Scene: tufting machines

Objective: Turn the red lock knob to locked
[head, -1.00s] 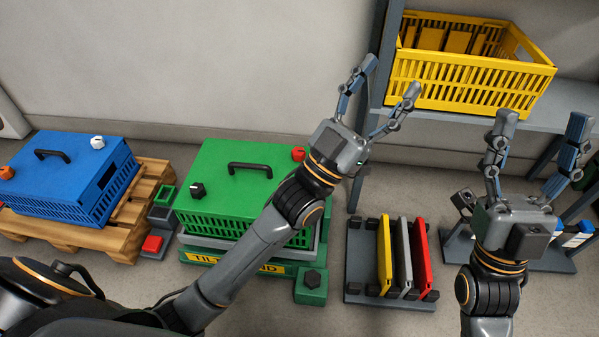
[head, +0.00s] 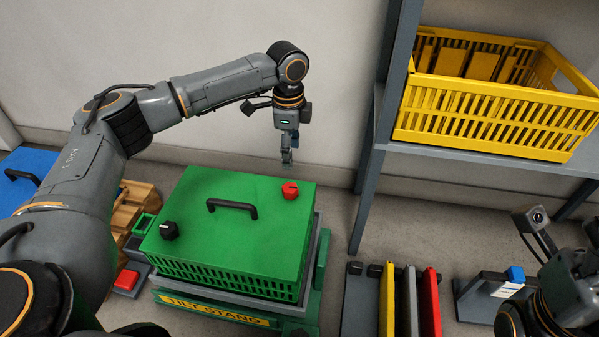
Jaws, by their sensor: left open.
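The red lock knob (head: 290,190) sits on the back right corner of the green lid of the crate (head: 234,226). A black knob (head: 169,230) is at the lid's front left and a black handle (head: 231,208) is in the middle. My left gripper (head: 287,162) points down just above and behind the red knob in the picture, apart from it. It is open and empty, seen edge-on so its fingers overlap. My right arm shows at the lower right edge; its fingers are out of view.
The green crate rests on a tilt stand (head: 215,311). To its right are a rack with yellow, grey and red panels (head: 409,300) and a shelf with a yellow crate (head: 490,115).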

